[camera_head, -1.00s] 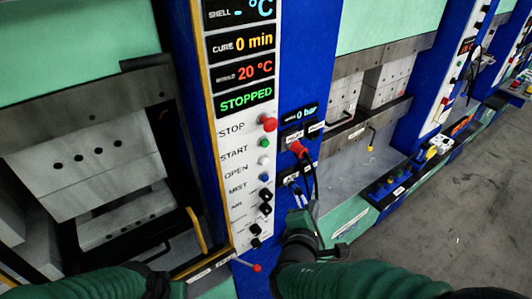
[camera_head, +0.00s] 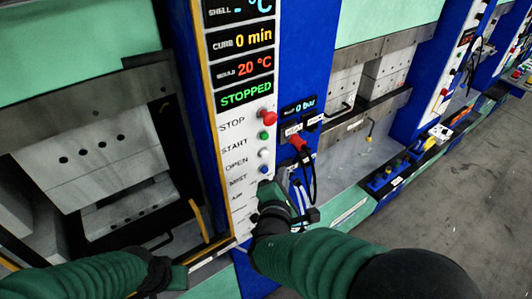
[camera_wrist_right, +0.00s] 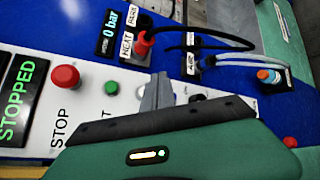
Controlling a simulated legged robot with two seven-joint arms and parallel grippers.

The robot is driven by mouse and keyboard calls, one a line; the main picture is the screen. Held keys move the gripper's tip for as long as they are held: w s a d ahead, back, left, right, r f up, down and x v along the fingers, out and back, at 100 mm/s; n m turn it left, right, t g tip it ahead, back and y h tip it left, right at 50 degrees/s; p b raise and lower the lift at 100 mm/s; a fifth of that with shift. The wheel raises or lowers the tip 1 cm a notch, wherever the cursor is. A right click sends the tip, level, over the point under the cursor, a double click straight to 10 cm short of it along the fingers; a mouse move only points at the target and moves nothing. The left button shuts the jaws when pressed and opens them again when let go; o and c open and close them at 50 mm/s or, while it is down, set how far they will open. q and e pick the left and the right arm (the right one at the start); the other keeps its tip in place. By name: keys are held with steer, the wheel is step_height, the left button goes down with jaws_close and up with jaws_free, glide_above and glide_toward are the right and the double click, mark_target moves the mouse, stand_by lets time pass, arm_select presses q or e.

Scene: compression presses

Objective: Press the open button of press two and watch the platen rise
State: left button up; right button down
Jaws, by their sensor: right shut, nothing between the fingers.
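The control panel (camera_head: 234,180) stands upright at centre in the head view. Its display (camera_head: 245,95) reads STOPPED. Below are a red STOP button (camera_head: 268,117), green START button (camera_head: 264,135), white OPEN button (camera_head: 264,154) and blue MIST button (camera_head: 263,169). My right gripper (camera_head: 266,184) is shut and empty, its tip just below the blue button and hiding lower controls. In the right wrist view its fingers (camera_wrist_right: 157,92) lie right of the green button (camera_wrist_right: 111,88) and cover the white button's area; contact cannot be told. My left gripper (camera_head: 178,277) is low left, jaws unclear.
The left press has a holed upper platen block (camera_head: 95,160) above a lower block (camera_head: 130,208). A red plug (camera_head: 298,142) with black cables hangs right of the panel. Another press (camera_head: 365,85) stands further right. Grey floor (camera_head: 450,210) is clear at right.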

mark_target(265, 154)
steer(key=w+a, duration=0.1)
steer(key=w, duration=0.1)
steer(key=w+a, duration=0.1)
steer(key=w, duration=0.1)
steer(key=shift+a, duration=0.2)
steer(key=shift+b, duration=0.3)
stand_by(1.5)
steer(key=shift+w+a+b, duration=0.15)
steer(key=shift+w+b, duration=0.15)
